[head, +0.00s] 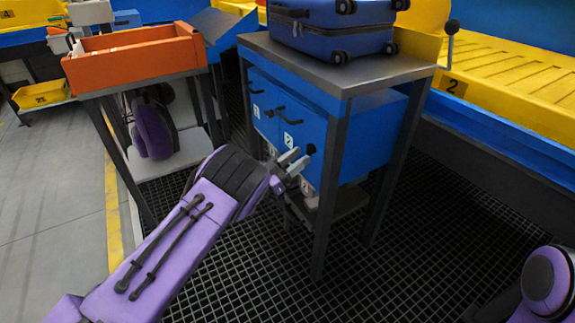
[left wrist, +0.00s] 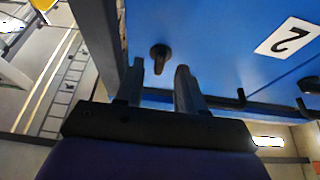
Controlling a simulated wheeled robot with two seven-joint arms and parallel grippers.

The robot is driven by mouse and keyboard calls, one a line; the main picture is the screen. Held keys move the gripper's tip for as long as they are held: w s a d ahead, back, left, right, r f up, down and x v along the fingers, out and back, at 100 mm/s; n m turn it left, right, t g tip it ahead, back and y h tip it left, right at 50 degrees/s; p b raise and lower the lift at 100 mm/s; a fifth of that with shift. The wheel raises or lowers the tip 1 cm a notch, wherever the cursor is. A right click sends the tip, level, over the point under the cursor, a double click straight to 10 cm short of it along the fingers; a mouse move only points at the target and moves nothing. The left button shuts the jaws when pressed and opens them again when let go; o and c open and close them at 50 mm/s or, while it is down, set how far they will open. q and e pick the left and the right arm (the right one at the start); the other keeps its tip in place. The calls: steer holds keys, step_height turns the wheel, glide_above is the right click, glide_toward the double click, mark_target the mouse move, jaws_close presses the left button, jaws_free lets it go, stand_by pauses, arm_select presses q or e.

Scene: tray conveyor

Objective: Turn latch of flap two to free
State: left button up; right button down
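Flap two (head: 310,130) is a blue panel with a white "2" label on the front of the steel-topped stand. Its latch (head: 311,149) is a small black knob near the right edge; in the left wrist view the latch (left wrist: 160,58) is a dark knob with a short lever. My left gripper (head: 292,163) is just in front of and below the latch. In the left wrist view the gripper (left wrist: 160,78) has its fingers apart with nothing between them, and the latch shows just beyond the tips. Contact is not visible. My right gripper is out of view.
The stand's steel leg (head: 330,190) is close to the right of the latch. A black handle (head: 290,116) sticks out above the label. A blue suitcase (head: 333,25) lies on the steel top (head: 330,65). An orange tray (head: 135,55) is at the left, a yellow conveyor (head: 510,90) at the right.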

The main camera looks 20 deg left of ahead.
arm_select(q)
steer(key=v, duration=0.8)
steer(key=shift+s+a, duration=0.2)
steer(key=shift+a, duration=0.05)
